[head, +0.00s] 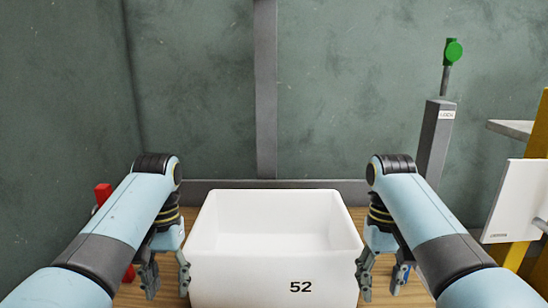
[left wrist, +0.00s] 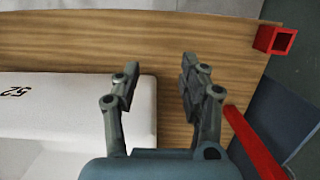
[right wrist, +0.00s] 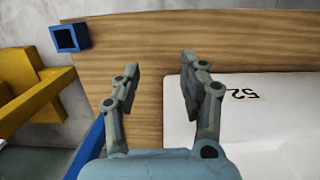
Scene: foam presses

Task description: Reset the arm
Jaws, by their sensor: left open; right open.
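My left gripper (head: 168,277) is open and empty, pointing down beside the left wall of a white bin. My right gripper (head: 380,280) is open and empty beside the bin's right wall. In the right wrist view its fingers (right wrist: 160,85) are apart, one close to the bin's edge. The white bin (head: 250,290), marked 52, stands between the two grippers and looks empty inside. I cannot tell whether either gripper touches it.
The bin stands on a wooden table (head: 130,295). A red frame (left wrist: 255,145) is left of it and a blue one (right wrist: 88,150) right. A grey post with a green knob (head: 453,52), a white panel (head: 515,200) and a yellow frame (right wrist: 40,90) stand at the right. A wall closes the back.

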